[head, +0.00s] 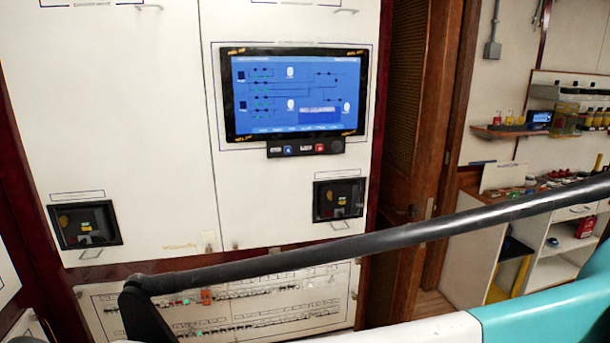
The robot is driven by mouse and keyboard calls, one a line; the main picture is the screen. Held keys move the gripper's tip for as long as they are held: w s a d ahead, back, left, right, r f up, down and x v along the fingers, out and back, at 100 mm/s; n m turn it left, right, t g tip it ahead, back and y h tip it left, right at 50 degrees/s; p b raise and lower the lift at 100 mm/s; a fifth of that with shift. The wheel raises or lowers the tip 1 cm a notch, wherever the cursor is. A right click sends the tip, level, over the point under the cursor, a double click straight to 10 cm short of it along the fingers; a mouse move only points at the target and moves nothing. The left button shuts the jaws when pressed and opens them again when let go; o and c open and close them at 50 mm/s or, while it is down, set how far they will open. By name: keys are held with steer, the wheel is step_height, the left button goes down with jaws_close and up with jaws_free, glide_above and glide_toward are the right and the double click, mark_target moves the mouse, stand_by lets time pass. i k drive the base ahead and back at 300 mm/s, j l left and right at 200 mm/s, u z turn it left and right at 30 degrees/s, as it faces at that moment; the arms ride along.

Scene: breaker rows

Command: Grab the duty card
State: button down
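I cannot pick out the duty card with certainty in the head view. A pale, card-like sheet (503,177) leans on the cluttered counter at the right, but I cannot tell whether it is the duty card. My gripper is not in view, so its state and what it may hold do not show.
A white cabinet (130,150) with a blue screen (296,92) and dark recessed panels fills the left. Breaker rows (262,309) lie below. A dark bar (360,243) crosses the foreground. A brown wooden door (405,130) stands left of the counter and shelf (500,131).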

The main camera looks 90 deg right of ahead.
mark_target(513, 194)
steer(key=z, duration=4.2)
steer(key=i+z, duration=0.1)
steer(key=i+l+u, duration=0.1)
steer(key=i+l, duration=0.15)
steer(key=i, duration=0.3)
steer(key=i+l+u, duration=0.1)
steer(key=i+l, duration=0.15)
steer(key=i, duration=0.25)
steer(key=i+l+u, duration=0.1)
steer(key=i+l, duration=0.25)
steer(key=i, duration=0.15)
steer(key=i+l+u, duration=0.1)
steer(key=i+l, duration=0.25)
steer(key=i, duration=0.15)
